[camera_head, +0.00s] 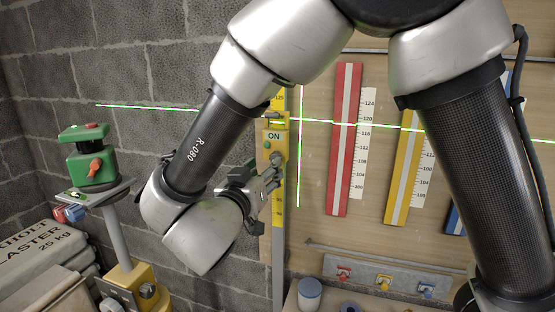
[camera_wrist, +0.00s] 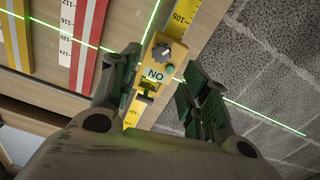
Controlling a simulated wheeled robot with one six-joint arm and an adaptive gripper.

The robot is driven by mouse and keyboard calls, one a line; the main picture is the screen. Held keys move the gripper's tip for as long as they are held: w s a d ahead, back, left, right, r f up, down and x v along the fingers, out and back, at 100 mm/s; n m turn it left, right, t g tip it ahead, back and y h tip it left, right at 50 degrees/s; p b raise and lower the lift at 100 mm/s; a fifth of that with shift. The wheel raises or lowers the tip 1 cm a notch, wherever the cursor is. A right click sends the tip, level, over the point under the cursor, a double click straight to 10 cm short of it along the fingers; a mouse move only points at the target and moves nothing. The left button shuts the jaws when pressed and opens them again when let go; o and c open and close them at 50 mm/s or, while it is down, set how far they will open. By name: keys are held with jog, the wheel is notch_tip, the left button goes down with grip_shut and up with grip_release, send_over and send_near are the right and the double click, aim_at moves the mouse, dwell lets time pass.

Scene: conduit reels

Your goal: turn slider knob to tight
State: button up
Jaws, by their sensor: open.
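A yellow slider (camera_head: 275,138) with an ON label sits on a tall vertical measuring staff (camera_head: 278,225). In the wrist view the slider (camera_wrist: 155,75) appears upside down, between my fingers. In the head view the knob (camera_head: 276,158) is just below the label, close to my fingertips. My gripper (camera_head: 265,178) is open, its fingers on either side of the slider in the wrist view (camera_wrist: 160,72). I cannot tell whether a finger touches the knob. Any tight marking is too small to read.
A green laser level (camera_head: 92,163) stands on a post at the left, casting green lines on the wall. Red (camera_head: 345,140) and yellow (camera_head: 404,165) rulers hang on the board at right. A jar (camera_head: 310,293) stands below. Plaster bags (camera_head: 40,250) lie at lower left.

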jog(key=x, duration=0.7)
jog(key=shift+w, duration=0.25)
jog(key=shift+c, duration=0.5)
grip_shut()
